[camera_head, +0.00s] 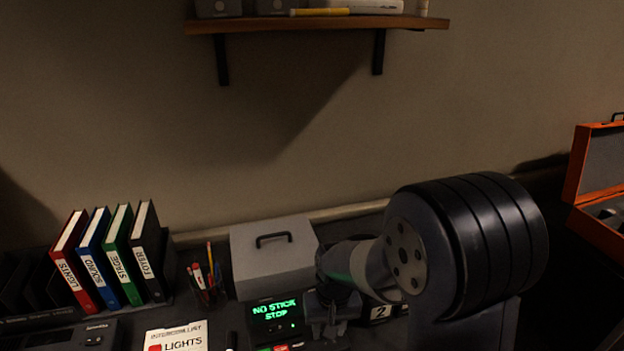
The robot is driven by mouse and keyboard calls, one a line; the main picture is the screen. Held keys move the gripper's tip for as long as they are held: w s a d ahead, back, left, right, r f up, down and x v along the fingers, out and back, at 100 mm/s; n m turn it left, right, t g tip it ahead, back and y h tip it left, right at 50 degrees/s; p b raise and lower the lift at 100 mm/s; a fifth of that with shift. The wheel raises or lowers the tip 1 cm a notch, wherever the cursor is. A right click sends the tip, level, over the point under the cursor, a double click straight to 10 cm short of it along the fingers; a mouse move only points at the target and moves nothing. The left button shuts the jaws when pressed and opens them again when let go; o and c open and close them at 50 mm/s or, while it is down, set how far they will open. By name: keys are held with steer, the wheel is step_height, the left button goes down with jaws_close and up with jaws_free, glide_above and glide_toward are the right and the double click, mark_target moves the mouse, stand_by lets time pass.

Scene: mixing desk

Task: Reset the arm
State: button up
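My arm rises at the lower right of the head view, its large dark ribbed joint in front of the desk. A grey forearm link reaches left from it. My gripper (332,312) is at the end, low over the desk, just right of a small display (276,313) with green text reading "NO STICK STOP".
A grey lidded box (272,262) with a black handle stands behind the gripper. A pen holder (207,291), several labelled binders (104,259) and a "LIGHTS" card (178,339) are to the left. An orange case (597,232) is open at right. A wooden shelf (320,23) hangs above.

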steer(key=m, duration=0.6)
steer(key=shift+s+m, duration=0.1)
steer(key=shift+m, duration=0.3)
steer(key=shift+s, duration=0.1)
stand_by(0.3)
